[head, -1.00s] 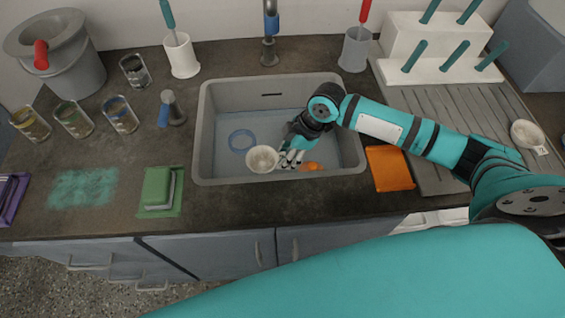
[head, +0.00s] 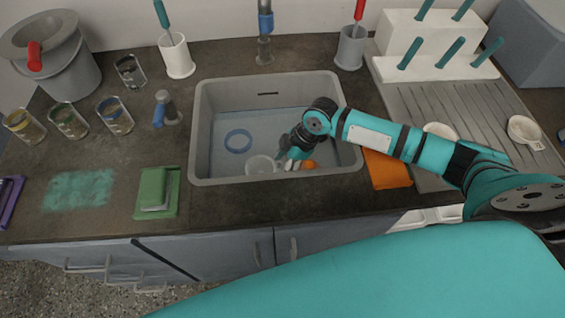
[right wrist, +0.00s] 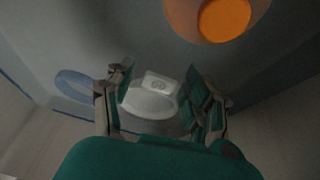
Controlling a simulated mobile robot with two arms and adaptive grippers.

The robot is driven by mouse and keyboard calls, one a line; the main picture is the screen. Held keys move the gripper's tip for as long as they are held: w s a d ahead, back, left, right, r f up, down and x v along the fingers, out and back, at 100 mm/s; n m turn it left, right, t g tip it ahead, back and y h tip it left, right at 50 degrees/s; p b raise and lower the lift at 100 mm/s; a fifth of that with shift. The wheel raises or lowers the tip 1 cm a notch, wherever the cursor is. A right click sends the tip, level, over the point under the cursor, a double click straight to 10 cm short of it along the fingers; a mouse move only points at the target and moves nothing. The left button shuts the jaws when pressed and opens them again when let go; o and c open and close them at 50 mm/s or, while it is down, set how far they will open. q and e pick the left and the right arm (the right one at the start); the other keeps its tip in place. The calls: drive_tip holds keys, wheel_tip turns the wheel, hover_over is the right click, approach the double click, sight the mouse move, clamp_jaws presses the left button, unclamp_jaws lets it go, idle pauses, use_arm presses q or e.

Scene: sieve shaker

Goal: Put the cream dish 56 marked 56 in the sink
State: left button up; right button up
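A pale cream dish (head: 261,165) is low in the grey sink (head: 200,130), left of my right gripper. In the right wrist view the dish (right wrist: 150,103) shows beyond and between the fingers, with a small pale tag whose mark is too small to read. My right gripper (head: 288,163) is down inside the sink. Its fingers (right wrist: 158,80) stand apart with a gap beside the dish, so it looks open. My left gripper is not in view.
A blue ring (head: 238,141) and an orange object (head: 309,164) are also in the sink. Two pale dishes, one (head: 440,131) partly behind my arm and one (head: 524,130) farther right, sit on the drainboard (head: 480,105). An orange cloth (head: 388,170) lies right of the sink.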

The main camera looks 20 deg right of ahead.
drive_tip(key=shift+r, duration=0.1)
drive_tip(key=shift+d+r, duration=0.1)
drive_tip(key=shift+r, duration=0.15)
drive_tip(key=p+v, duration=0.1)
drive_tip(key=v, duration=1)
drive_tip(key=shift+r, duration=0.3)
drive_tip(key=shift+s+d, duration=0.1)
